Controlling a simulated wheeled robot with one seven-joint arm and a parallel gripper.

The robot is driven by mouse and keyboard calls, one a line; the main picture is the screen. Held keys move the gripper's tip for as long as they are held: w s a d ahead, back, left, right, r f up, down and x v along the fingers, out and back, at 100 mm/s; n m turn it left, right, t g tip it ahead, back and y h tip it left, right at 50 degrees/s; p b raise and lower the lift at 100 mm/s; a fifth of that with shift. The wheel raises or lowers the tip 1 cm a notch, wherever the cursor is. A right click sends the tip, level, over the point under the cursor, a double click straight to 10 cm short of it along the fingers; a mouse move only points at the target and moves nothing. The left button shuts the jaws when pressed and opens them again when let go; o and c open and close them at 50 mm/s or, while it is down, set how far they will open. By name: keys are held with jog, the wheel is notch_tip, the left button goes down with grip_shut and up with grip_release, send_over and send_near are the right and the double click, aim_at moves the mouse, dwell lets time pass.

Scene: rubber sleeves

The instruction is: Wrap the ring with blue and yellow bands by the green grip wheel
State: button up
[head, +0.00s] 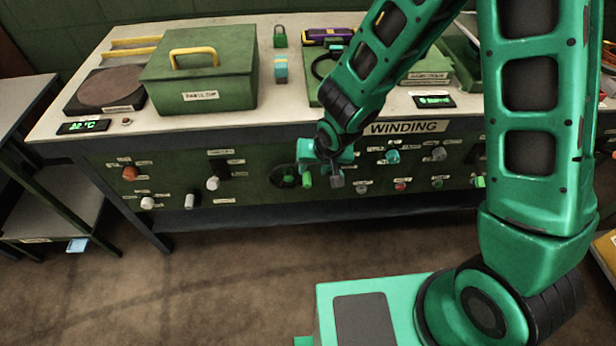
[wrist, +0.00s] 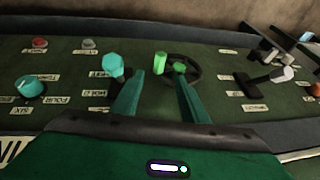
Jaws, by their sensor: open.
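My gripper (head: 322,182) is open and empty before the panel. Its fingertips (wrist: 161,76) appear either side of the grip, contact unclear.
A green lidded box (head: 205,75) and a hot plate (head: 105,90) stand on the bench (head: 268,104). The floor in front is clear.

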aim_at(307, 179)
jog(key=x, duration=0.9)
jog(key=shift+w+f, duration=0.15)
jog(key=shift+f, duration=0.2)
jog(key=shift+c, duration=0.6)
jog(key=shift+d, duration=0.1)
grip_shut()
